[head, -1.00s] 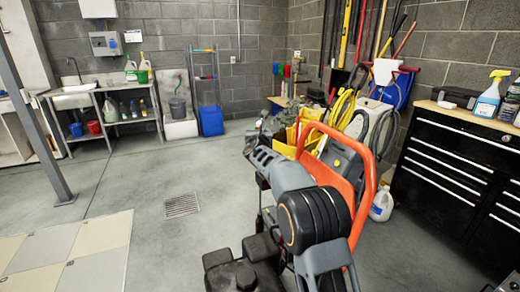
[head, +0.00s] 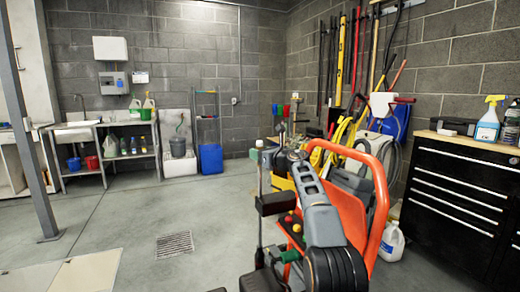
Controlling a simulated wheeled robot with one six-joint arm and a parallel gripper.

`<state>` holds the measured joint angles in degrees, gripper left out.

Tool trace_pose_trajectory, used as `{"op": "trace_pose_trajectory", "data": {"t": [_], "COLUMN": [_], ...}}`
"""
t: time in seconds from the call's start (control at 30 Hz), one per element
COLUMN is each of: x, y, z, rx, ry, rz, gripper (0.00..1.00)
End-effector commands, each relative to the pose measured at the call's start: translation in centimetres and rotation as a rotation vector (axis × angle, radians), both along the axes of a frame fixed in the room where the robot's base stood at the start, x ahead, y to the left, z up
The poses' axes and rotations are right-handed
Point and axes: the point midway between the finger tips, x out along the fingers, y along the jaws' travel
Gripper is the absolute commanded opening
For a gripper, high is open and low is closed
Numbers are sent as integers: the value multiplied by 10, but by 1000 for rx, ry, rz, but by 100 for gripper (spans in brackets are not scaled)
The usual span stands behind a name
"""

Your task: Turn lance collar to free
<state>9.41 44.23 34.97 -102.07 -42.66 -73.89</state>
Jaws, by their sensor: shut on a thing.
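My gripper (head: 284,152) is at the far end of my grey arm, left of the orange tube frame (head: 376,185). It is small and dark in the head view, and its fingers are partly hidden behind the wrist. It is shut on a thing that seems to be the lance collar. The collar's outline and its turned position cannot be made out. A thin upright rod (head: 260,190) stands just left of the gripper; whether it is the lance I cannot tell.
A black tool cabinet (head: 455,190) stands at the right, with a spray bottle (head: 488,122) on top. A white jug (head: 392,241) is on the floor beside it. Yellow gear and a hose are behind the orange frame. The floor at left, around the drain (head: 174,244), is open.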

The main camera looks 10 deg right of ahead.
Motion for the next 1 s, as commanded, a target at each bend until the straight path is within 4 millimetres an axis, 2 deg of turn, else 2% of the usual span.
{"op": "trace_pose_trajectory", "data": {"t": [0.07,0.4,1.0], "x": [1,1,0], "y": [-1,0,0], "z": [6,3,-2], "rx": [0,1,1], "ry": [5,4,1], "rz": [52,215,264], "gripper": [20,20,20]}}
